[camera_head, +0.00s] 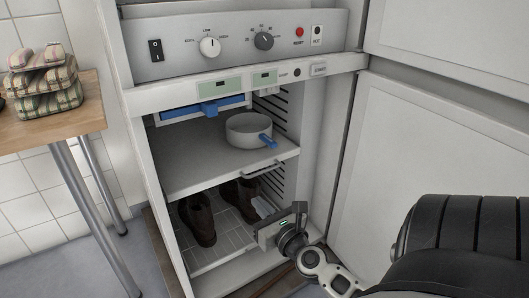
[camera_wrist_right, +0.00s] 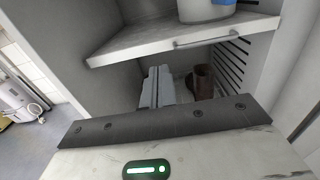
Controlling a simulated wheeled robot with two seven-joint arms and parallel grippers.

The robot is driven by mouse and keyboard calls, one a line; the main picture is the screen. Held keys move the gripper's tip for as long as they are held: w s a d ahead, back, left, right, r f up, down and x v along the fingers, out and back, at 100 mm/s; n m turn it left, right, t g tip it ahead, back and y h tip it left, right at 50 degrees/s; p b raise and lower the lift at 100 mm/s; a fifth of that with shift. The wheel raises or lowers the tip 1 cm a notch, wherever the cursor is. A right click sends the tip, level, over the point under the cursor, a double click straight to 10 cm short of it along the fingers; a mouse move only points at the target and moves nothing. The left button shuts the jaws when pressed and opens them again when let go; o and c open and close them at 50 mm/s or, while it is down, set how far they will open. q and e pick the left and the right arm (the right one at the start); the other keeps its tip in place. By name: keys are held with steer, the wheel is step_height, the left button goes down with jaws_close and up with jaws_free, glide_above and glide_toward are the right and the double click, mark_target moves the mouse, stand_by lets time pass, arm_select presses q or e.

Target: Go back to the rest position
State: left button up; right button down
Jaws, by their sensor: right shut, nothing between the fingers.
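My right gripper (camera_head: 264,210) is at the open front of the cabinet, level with the lower shelf. Its fingers also show in the right wrist view (camera_wrist_right: 158,86), closed together and pointing into the lower compartment, with nothing between them. In the head view my right arm comes in from the lower right and partly covers the gripper. My left gripper is not in view.
The cabinet's upper shelf (camera_head: 178,179) holds a pot (camera_head: 246,128) with a blue handle. Brown boots (camera_head: 199,219) stand on the lower shelf. An open door (camera_head: 440,140) is on the right. A table (camera_head: 60,128) with folded cloths stands left.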

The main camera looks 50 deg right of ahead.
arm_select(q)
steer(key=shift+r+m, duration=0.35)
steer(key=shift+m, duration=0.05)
arm_select(e)
steer(key=shift+s+a, duration=0.15)
steer(key=shift+s, duration=0.45)
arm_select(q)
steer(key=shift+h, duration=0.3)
arm_select(e)
steer(key=shift+a, duration=0.1)
